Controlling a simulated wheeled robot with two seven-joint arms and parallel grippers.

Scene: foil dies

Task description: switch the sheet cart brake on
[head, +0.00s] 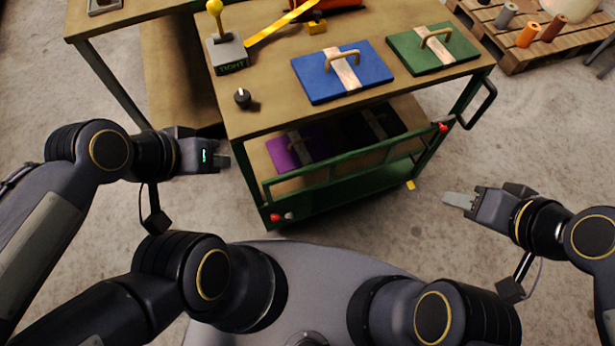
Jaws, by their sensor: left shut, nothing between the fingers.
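The cart (350,207) is a green-framed trolley with a brown top and a lower shelf, and a black push handle (480,105) on its right end. A small yellow tab (410,185) shows low at its near right corner; I cannot tell whether it is the brake or how it is set. Red-ended fittings show on the front at the lower left (281,217) and upper right (441,127). My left gripper (226,160) is shut and empty, left of the cart's front left post. My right gripper (452,199) is over the floor, right of the yellow tab and apart from it; its opening is unclear.
On the top are a blue plate (310,87), a green plate (405,55), a black knob (242,97) and a yellow-knobbed lever box (228,52). A purple plate (287,155) lies on the shelf. A pallet (535,50) stands back right.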

